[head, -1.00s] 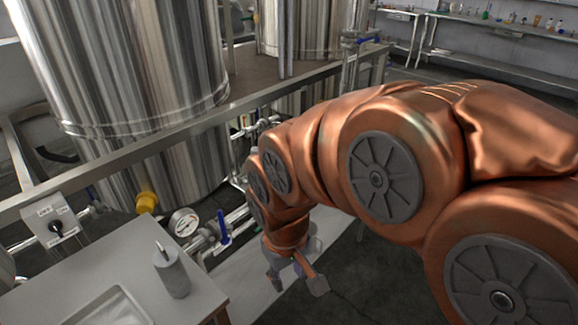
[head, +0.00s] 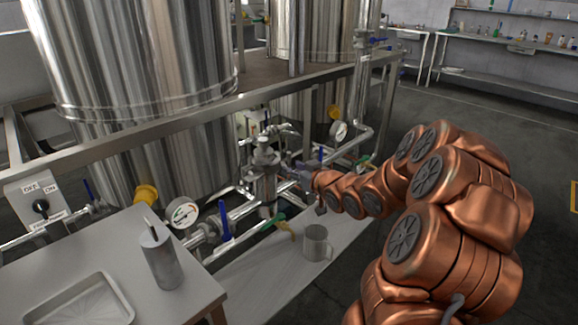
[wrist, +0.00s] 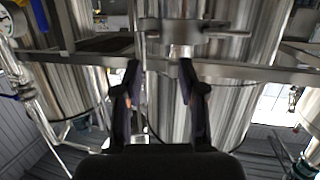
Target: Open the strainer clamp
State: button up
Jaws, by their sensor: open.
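The strainer (head: 265,175) is an upright steel body on the pipework beneath the tank frame in the head view. Its clamp (head: 265,155) is a small steel band near the top. My gripper (head: 297,172) is just right of the strainer, pointing left toward it, with the fingertips hard to make out. In the wrist view my gripper (wrist: 159,70) is open, with two dark fingers apart. An upright steel cylinder shows between and beyond them, with a steel clamp-like band (wrist: 182,29) across its top. I cannot tell whether any finger touches it.
A steel mug (head: 317,243) stands on the low pale shelf below my arm. Pressure gauges (head: 183,212) and blue-handled valves (head: 224,221) line the pipes. A table with a tray (head: 78,303) and a grey canister (head: 161,258) is at front left. Floor at right is clear.

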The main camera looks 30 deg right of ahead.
aim_at(290, 156)
jog(key=shift+w+d+r+t+y+b, duration=0.15)
jog(key=shift+w+d+t, duration=0.3)
jog(key=shift+w, duration=0.75)
jog(key=shift+w+d+f+t+y+b, duration=0.1)
jog(key=shift+w+d+t, duration=0.3)
jog(key=shift+w, duration=0.8)
jog(key=shift+w+d+r+t+y+b, duration=0.15)
jog(key=shift+w+d+t, duration=0.3)
jog(key=shift+w, duration=0.75)
jog(key=shift+c, duration=0.2)
grip_shut()
